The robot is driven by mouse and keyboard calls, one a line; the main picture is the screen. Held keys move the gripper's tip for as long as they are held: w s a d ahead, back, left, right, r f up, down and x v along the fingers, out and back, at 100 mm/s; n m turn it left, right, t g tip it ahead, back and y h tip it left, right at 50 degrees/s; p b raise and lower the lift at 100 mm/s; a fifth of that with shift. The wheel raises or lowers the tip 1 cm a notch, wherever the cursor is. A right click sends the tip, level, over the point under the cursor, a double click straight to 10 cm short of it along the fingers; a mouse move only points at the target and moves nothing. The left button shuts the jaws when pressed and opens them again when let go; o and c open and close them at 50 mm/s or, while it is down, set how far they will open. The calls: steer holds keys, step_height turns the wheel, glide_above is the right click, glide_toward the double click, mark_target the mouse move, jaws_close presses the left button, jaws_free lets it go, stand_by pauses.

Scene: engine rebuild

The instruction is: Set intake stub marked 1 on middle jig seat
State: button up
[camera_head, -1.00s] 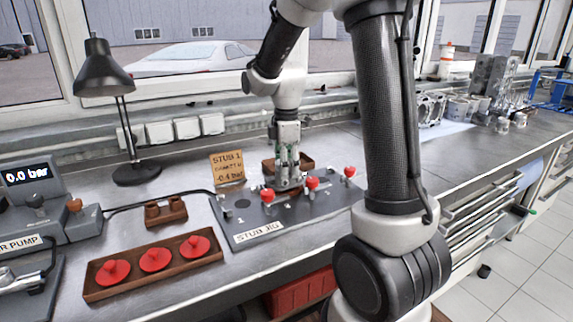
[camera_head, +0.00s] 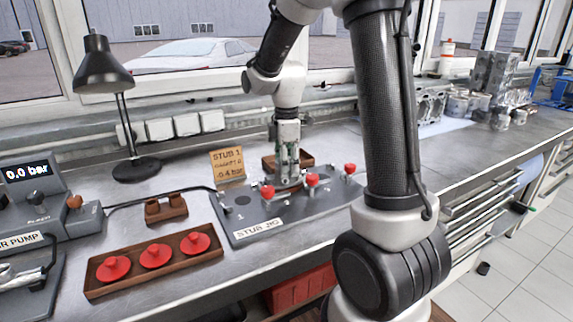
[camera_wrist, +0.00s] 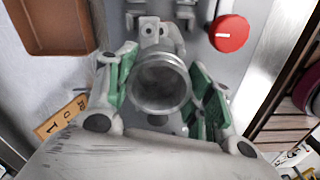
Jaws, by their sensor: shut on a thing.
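The intake stub is a grey metal tube with a flange; in the wrist view its round open mouth (camera_wrist: 160,84) faces the camera. My gripper (camera_wrist: 163,95) is shut on it, with green-padded fingers on both sides. In the head view my gripper (camera_head: 288,168) points down over the grey stub jig (camera_head: 240,226), near its middle part. The fingers largely hide the stub there, and I cannot tell whether it touches the seat. A card reading STUB 1 and -0.4 bar (camera_head: 227,165) stands behind the jig.
Red knobs (camera_head: 268,192), (camera_head: 312,180) and (camera_head: 350,168) stand on the jig close to my gripper. A brown tray (camera_head: 306,159) lies just behind. A wooden tray (camera_head: 128,283) with red caps lies front left. A lamp (camera_head: 137,171) stands back left.

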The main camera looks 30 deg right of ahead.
steer(key=shift+f, duration=0.15)
stand_by(0.4)
steer(key=o, duration=1.3)
step_height(320, 180, up, 8)
steer(key=shift+f, duration=0.25)
stand_by(0.5)
